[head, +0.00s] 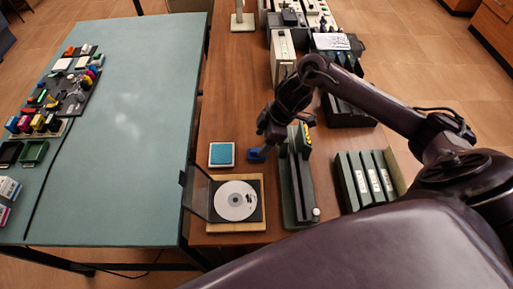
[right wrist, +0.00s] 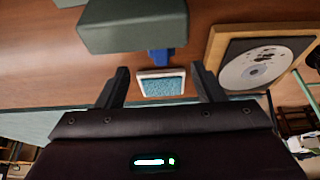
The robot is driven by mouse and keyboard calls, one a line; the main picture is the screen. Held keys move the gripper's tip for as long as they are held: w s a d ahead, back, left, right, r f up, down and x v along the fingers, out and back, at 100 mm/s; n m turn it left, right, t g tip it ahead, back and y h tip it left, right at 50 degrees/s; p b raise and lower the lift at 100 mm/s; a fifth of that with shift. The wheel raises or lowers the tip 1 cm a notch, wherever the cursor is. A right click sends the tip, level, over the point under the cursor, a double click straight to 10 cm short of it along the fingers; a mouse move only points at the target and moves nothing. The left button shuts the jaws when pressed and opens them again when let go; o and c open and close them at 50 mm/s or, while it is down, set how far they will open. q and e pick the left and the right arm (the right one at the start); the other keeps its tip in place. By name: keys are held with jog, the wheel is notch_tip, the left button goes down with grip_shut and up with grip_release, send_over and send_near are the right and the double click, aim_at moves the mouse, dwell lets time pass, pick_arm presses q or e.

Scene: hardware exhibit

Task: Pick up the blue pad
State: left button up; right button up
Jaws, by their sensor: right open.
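The blue pad (head: 221,154) is a small square with a blue face and a white rim. It lies flat on the brown wooden table, beside the green-topped table's edge. In the right wrist view the blue pad (right wrist: 162,84) shows between my two dark fingers, lying beyond them. My right gripper (head: 268,130) is to the right of the pad in the head view and apart from it. In the right wrist view my right gripper (right wrist: 160,72) is open, with nothing held. My left gripper is not in view.
An open case with a disc (head: 236,200) lies on a wooden base (head: 240,227) in front of the pad. Green binders (head: 363,182) stand at right. The wood behind the pad is clear.

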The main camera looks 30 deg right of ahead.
aim_at(256, 149)
jog(key=p+x, duration=0.1)
jog(key=x, duration=0.3)
jog(key=shift+s+a+f, duration=0.1)
jog(key=shift+f, duration=0.25)
jog(key=shift+a+f, duration=0.1)
jog(key=shift+f, duration=0.4)
jog(key=c, duration=1.1)
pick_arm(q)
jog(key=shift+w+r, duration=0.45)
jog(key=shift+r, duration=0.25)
pick_arm(e)
jog(key=shift+r, duration=0.1)
